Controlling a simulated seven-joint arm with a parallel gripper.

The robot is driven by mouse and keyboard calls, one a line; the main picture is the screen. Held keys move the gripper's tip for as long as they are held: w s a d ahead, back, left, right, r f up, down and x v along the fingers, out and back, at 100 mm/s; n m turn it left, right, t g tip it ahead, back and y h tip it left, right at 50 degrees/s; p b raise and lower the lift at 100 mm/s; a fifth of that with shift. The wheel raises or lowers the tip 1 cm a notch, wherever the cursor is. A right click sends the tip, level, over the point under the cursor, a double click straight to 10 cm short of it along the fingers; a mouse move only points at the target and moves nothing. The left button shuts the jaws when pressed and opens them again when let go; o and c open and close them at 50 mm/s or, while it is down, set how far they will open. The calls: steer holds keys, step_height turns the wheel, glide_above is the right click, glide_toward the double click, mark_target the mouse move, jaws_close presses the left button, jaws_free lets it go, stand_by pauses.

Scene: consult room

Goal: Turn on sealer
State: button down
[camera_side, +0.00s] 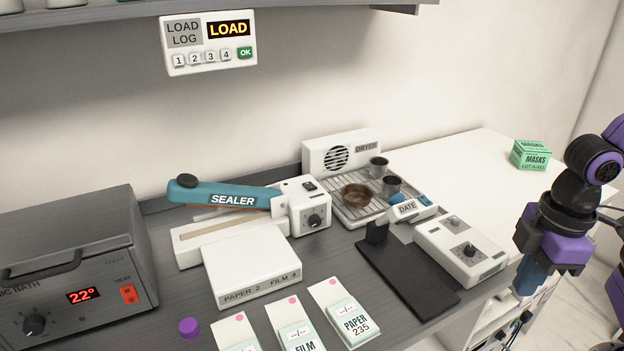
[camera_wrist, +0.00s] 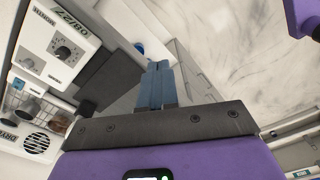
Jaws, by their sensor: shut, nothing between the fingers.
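The sealer (camera_side: 220,196) stands on the grey counter in the side view, left of the middle. It has a teal arm with a black knob, raised over a white base. Its white control box (camera_side: 290,212) is at the right end, with a small dark switch (camera_side: 310,185) on top and a black dial (camera_side: 314,221) on the front. My gripper (camera_side: 524,285) is far to the right of the sealer, beyond the counter's front edge, fingers pointing down. In the wrist view its blue fingers (camera_wrist: 158,66) are together and empty. I cannot make out the sealer in the wrist view.
Between gripper and sealer stand a date unit (camera_side: 470,252), a black plate (camera_side: 405,272) and a dryer (camera_side: 340,150) with cups on its rack (camera_side: 352,214). A bath unit (camera_side: 75,250) is at left. A load panel (camera_side: 208,43) hangs on the wall.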

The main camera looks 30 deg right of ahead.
steer(key=w+a+r+m, duration=0.35)
steer(key=w+a, duration=0.45)
steer(key=w, duration=0.3)
step_height(320, 180, up, 5)
steer(key=m+t, duration=0.3)
steer(key=m, duration=0.5)
glide_above(312, 187)
steer(key=s, duration=0.3)
steer(key=shift+w+r, duration=0.15)
steer(key=shift+w, duration=0.1)
steer(key=shift+g, duration=0.3)
steer(key=x, duration=0.8)
steer(key=s+x, duration=0.1)
steer(key=x, duration=0.3)
steer(key=shift+w+d+f, duration=0.15)
steer(key=shift+d+f, duration=0.05)
steer(key=shift+f, duration=0.8)
